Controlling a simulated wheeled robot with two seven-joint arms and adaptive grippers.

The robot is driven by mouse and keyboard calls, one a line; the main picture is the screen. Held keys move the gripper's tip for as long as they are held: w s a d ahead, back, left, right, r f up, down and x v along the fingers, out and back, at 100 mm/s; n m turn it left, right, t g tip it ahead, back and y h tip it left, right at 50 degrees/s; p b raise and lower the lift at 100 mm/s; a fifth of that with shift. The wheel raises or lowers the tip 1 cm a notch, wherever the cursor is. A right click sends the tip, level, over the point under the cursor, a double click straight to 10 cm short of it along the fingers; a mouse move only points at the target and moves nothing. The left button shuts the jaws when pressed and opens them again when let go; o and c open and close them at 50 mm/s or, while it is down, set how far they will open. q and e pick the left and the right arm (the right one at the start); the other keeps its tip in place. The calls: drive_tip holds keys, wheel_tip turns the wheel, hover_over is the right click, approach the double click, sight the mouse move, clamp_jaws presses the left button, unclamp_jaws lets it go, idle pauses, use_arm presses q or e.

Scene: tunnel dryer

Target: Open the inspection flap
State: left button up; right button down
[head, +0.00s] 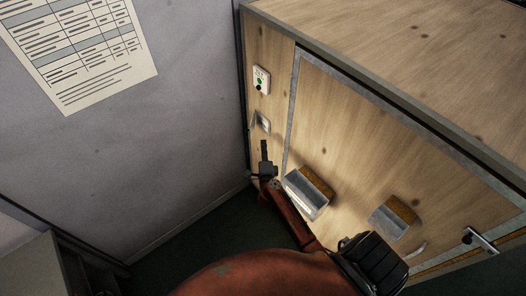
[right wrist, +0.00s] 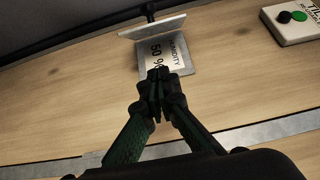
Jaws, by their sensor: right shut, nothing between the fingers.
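The inspection flap (right wrist: 152,26) is a small metal plate on the wooden dryer wall. In the right wrist view it stands out from the wall, swung away from its frame, with a dark knob at its far edge. The opening beside it shows a label (right wrist: 157,52) reading "HUMIDITY 50 %". In the head view the flap's metal frame (head: 263,122) sits below the button box. My right gripper (right wrist: 158,76) is shut and empty, in front of the label's near edge; whether it touches is unclear. It also shows in the head view (head: 264,152), just below the frame. My left gripper is out of view.
A button box (head: 261,80) with green and black buttons is above the flap. Two metal hoods (head: 304,196) (head: 390,223) and a door handle (head: 481,240) stick out from the dryer door to the right. A grey wall (head: 120,150) with a paper chart stands left.

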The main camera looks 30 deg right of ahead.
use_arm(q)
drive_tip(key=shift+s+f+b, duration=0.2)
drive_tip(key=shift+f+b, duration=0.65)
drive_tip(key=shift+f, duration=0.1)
use_arm(e)
drive_tip(key=w, duration=0.6)
drive_tip(key=shift+w+a, duration=0.3)
drive_tip(key=shift+w, duration=0.05)
